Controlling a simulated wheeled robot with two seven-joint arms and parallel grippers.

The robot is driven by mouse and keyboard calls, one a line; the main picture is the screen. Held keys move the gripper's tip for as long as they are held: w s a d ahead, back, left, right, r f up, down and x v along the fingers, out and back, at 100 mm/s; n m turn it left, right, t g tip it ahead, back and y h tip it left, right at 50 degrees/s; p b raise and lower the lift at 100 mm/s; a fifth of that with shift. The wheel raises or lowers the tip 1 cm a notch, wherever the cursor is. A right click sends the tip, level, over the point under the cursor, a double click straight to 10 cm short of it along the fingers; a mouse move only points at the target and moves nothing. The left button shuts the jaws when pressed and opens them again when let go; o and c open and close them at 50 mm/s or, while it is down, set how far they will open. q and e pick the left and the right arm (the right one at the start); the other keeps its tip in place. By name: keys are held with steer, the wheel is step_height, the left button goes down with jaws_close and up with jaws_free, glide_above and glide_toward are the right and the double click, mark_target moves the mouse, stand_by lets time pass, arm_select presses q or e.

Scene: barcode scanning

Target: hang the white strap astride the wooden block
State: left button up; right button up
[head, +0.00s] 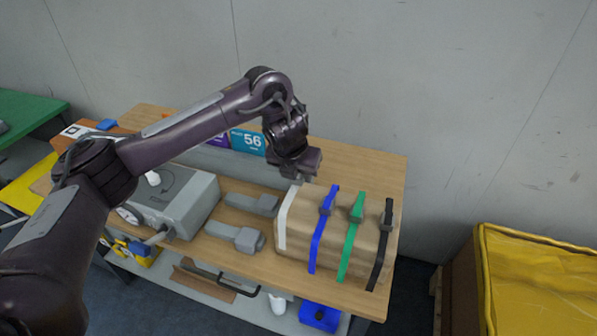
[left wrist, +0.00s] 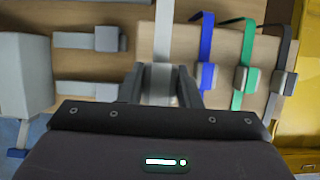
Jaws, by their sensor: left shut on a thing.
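The white strap (head: 288,217) lies over the left end of the wooden block (head: 296,256) in the head view, running down its front face. In the left wrist view the white strap (left wrist: 163,35) runs up from between the fingers of my left gripper (left wrist: 161,88). That gripper (head: 299,178) is above the back left end of the block and is shut on the strap. Blue, green and black straps sit astride the block to the right of the white one. Whether the white strap rests fully on the block is hidden by the gripper. My right gripper is not in view.
The blue strap (head: 322,232), green strap (head: 350,238) and black strap (head: 381,245) stand close on the right. Two grey straps (head: 236,236) lie left of the block, beside a grey box (head: 182,211). A yellow-lined bin (head: 540,285) stands right of the table.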

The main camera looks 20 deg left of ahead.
mark_target(299, 201)
arm_select(q)
steer(key=shift+f+b, duration=1.1)
steer(key=shift+f, duration=0.6)
steer(key=shift+f+b, duration=1.45)
steer(key=shift+f, duration=0.9)
steer(key=shift+s+f, duration=0.1)
steer(key=shift+s, duration=0.05)
